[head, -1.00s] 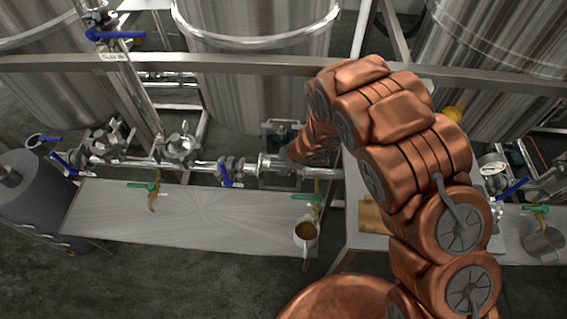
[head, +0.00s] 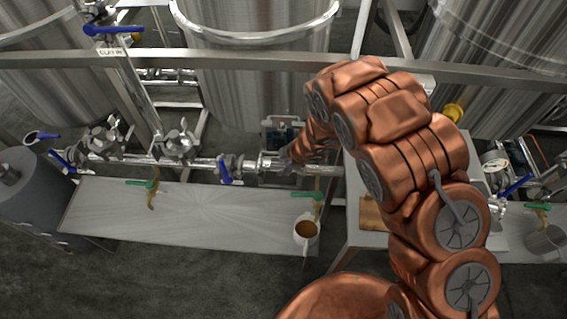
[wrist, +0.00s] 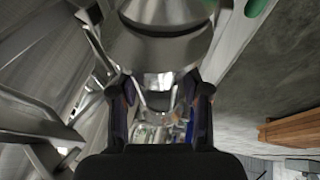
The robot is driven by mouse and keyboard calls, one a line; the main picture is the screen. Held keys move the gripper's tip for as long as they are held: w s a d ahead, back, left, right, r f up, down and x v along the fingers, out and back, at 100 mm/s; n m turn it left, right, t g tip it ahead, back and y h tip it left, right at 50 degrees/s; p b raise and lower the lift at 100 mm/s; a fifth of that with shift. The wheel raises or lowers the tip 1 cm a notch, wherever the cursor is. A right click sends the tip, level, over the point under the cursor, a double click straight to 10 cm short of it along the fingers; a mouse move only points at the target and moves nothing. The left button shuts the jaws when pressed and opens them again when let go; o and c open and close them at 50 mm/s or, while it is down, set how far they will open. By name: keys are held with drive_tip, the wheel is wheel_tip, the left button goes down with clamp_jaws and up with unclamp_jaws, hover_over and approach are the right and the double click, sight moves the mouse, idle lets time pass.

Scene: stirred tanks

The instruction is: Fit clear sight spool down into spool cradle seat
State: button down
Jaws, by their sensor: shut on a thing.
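My gripper (wrist: 161,112) has its two dark fingers on either side of a pale, see-through piece (wrist: 158,82), which looks like the clear sight spool. It is shut on that piece. A large shiny steel pipe part (wrist: 165,45) lies just beyond the fingers at the top of the wrist view. In the head view my gripper (head: 286,158) is at the pipe line (head: 200,163), in front of the middle tank, mostly hidden by my copper arm. The spool cannot be made out there. I cannot clearly pick out the cradle seat, nor tell whether the spool touches it.
A blue-handled valve (head: 224,170) sits on the line just left of my gripper. Steel tanks (head: 255,80) and a frame rail (head: 230,63) stand behind.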

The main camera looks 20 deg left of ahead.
drive_tip(key=shift+f+b, duration=0.8)
drive_tip(key=shift+f, duration=0.4)
drive_tip(key=shift+c, duration=2.3)
unclamp_jaws()
drive_tip(key=v, duration=1.2)
drive_tip(key=shift+w, duration=0.1)
